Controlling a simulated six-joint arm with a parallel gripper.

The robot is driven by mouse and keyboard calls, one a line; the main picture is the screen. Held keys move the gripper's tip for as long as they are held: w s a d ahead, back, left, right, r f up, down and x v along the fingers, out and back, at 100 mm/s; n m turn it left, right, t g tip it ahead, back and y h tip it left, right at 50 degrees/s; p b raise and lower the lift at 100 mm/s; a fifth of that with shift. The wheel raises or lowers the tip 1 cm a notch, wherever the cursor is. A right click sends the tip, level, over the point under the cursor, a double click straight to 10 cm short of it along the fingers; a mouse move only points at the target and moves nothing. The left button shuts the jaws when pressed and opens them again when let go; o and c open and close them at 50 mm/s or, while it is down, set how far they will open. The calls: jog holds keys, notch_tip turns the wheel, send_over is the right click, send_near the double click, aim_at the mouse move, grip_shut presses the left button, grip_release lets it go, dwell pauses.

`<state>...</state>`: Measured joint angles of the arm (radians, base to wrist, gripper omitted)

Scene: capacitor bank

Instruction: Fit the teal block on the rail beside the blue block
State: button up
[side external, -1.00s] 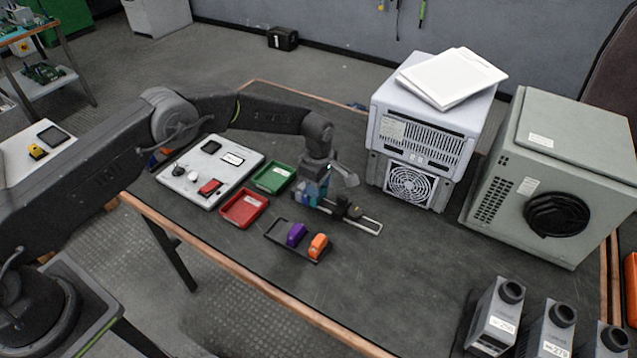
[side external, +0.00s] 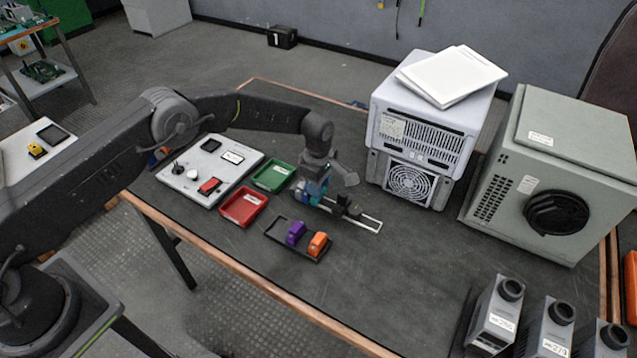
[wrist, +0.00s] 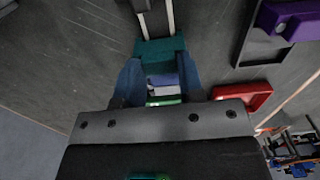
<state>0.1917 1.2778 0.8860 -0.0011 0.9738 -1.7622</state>
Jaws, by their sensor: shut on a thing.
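My gripper (side external: 312,190) is low over the left end of the metal rail (side external: 371,224) in the side view. In the wrist view, its dark blue fingers (wrist: 158,78) are shut on the teal block (wrist: 160,48), which sits across the near end of the rail (wrist: 170,15). A blue-lavender piece (wrist: 163,80), likely the blue block, shows between the fingers just behind the teal block. Whether the two touch is hard to tell. In the side view the fingers largely hide both blocks, and how the teal block sits on the rail is not clear.
A black tray (side external: 271,233) with purple (side external: 296,232) and orange (side external: 317,244) blocks lies in front of the rail. Red (side external: 243,207) and green (side external: 273,176) trays lie to the left. A black fitting (side external: 351,211) stands on the rail. Tall grey units stand behind.

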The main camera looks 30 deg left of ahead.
jog(key=o, duration=1)
jog(key=shift+s+f, duration=0.2)
jog(key=shift+f, duration=0.2)
jog(key=shift+c, duration=0.2)
jog(key=shift+w+r, duration=0.15)
jog(key=shift+r, duration=4.1)
jog(key=shift+r, duration=0.25)
jog(key=s+a+r+m+t, duration=0.1)
jog(key=s+a+r+m, duration=0.2)
jog(key=r, duration=0.5)
jog(key=s+a+r+m+t, duration=0.1)
jog(key=s+r+m, duration=0.1)
jog(key=s+r, duration=0.45)
jog(key=s+a+r+m+t, duration=0.1)
jog(key=s+a+r+m, duration=0.2)
jog(key=r, duration=0.6)
jog(key=s+a+r+m+t, duration=0.1)
jog(key=s+m, duration=0.4)
jog(key=s, duration=0.7)
jog(key=s+a+m+t, duration=0.1)
jog(key=s+a+m, duration=0.2)
jog(key=s, duration=0.9)
jog(key=shift+s+r+m+t, duration=0.3)
jog(key=shift+s+r+m, duration=0.05)
jog(key=shift+m, duration=0.65)
